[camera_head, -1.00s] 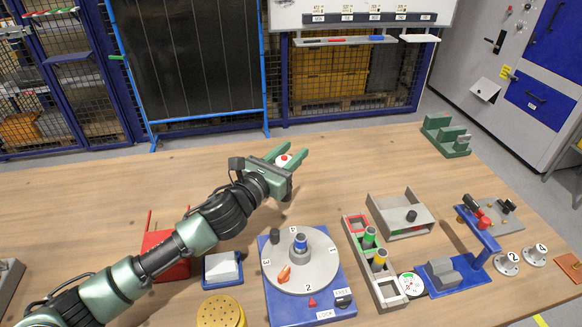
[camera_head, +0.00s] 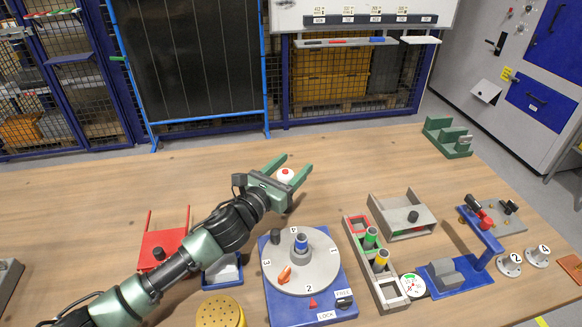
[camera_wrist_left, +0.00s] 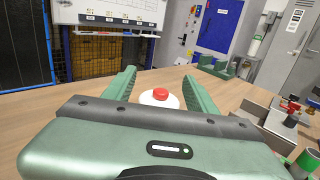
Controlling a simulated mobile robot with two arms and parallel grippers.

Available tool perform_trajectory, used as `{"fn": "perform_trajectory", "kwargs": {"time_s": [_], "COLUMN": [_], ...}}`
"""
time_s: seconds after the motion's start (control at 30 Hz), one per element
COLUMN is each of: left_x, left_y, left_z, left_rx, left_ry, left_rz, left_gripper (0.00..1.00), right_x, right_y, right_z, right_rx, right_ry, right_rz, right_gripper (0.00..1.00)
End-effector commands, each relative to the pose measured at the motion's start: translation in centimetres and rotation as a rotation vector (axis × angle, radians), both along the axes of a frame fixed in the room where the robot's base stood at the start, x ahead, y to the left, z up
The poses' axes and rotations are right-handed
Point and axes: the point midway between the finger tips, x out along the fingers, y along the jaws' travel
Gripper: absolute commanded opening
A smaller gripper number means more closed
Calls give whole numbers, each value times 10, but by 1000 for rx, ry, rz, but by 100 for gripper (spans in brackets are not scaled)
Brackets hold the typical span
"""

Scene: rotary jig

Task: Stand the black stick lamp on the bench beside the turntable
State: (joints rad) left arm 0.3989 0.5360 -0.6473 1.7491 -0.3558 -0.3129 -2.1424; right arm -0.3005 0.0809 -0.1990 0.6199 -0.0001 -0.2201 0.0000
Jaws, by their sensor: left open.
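My left gripper (camera_head: 289,173) is open over the bench behind the turntable, and its fingers also show in the wrist view (camera_wrist_left: 158,85). A round white piece with a red top (camera_head: 285,175) is between its fingers; the wrist view (camera_wrist_left: 159,97) shows gaps at its sides. Its underside is hidden. The turntable (camera_head: 322,262) is a grey numbered disc on a blue base. It carries a grey hub with a blue-ringed piece, a black piece and an orange piece. I cannot make out the black stick lamp for certain. My right gripper is out of view.
A narrow grey rack (camera_head: 363,262) with green and yellow pieces stands right of the turntable. A grey open box (camera_head: 383,208) is behind it. A red stand (camera_head: 172,240) and blue tray (camera_head: 225,278) are left. The bench's back middle is clear.

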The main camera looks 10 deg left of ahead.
Motion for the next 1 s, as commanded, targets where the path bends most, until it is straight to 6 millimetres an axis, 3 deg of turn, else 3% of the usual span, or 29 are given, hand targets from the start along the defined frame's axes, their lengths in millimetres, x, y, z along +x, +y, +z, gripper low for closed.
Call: {"fn": "perform_trajectory", "kwargs": {"time_s": [0.17,0.5,0.7,1.0], "left_x": [-7,-72,-101,-111], "left_y": [4,30,42,46], "left_z": [1,-1,0,3], "left_rx": [1,3,1,0], "left_ry": [1,2,1,-1], "left_rz": [0,-1,0,0], "left_gripper": [57,57,57,57], "right_x": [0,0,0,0], "right_y": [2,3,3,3], "right_z": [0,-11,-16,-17], "right_rx": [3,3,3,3], "right_ry": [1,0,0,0], "right_rz": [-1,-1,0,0], "right_gripper": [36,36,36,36]}}
